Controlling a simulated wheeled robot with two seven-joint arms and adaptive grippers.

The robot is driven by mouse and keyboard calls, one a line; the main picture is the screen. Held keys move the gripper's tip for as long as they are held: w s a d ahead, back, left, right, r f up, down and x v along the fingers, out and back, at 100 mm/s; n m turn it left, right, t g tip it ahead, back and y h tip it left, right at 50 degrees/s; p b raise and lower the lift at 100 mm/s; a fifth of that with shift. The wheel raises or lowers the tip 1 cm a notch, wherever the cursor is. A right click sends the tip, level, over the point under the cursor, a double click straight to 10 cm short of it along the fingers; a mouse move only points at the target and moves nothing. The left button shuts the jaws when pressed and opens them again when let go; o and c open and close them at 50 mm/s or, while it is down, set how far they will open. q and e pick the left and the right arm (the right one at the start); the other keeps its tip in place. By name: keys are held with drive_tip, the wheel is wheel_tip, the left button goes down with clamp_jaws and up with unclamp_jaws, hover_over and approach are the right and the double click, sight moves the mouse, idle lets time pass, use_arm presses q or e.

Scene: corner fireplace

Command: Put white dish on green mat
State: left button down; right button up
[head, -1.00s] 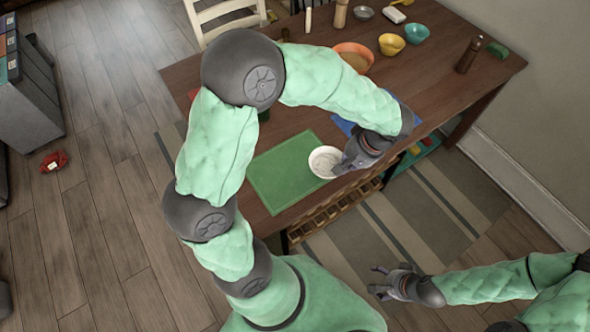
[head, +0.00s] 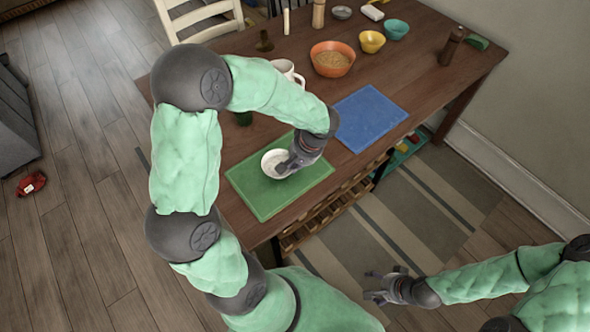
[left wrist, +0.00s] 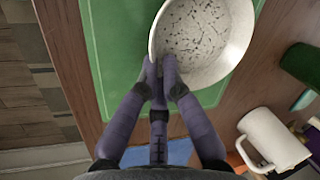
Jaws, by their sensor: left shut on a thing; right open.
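The white dish (head: 272,160) is a round bowl with a speckled inside, seen over the middle of the green mat (head: 262,205) in the head view. My left gripper (head: 284,168) is shut on the dish's near right rim. The left wrist view shows the fingers (left wrist: 160,68) pinching the rim of the dish (left wrist: 205,30), with the green mat (left wrist: 120,65) behind it. I cannot tell whether the dish touches the mat. My right gripper (head: 374,287) is open and empty, low over the striped rug, away from the table.
A blue mat (head: 370,117) lies right of the green mat on the wooden table. A white mug (head: 287,72), an orange bowl (head: 332,60), a yellow bowl (head: 372,41) and a teal bowl (head: 396,28) stand farther back. A dark grinder (head: 452,45) stands at right.

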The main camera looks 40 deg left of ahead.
use_arm(q)
drive_tip(key=shift+f+b, duration=0.3)
drive_tip(key=shift+f, duration=0.75)
use_arm(e)
drive_tip(key=shift+f, duration=0.65)
use_arm(q)
drive_tip(key=shift+f, duration=0.15)
drive_tip(key=c, duration=1.4)
unclamp_jaws()
use_arm(e)
drive_tip(key=shift+f, duration=0.15)
use_arm(q)
drive_tip(key=shift+r, duration=0.2)
drive_tip(key=p+v, duration=0.5)
drive_tip(key=v, duration=0.7)
use_arm(e)
wheel_tip(320, 180, up, 5)
drive_tip(key=shift+r, duration=0.15)
use_arm(q)
drive_tip(key=shift+f, duration=0.1)
use_arm(e)
drive_tip(key=shift+s, duration=0.1)
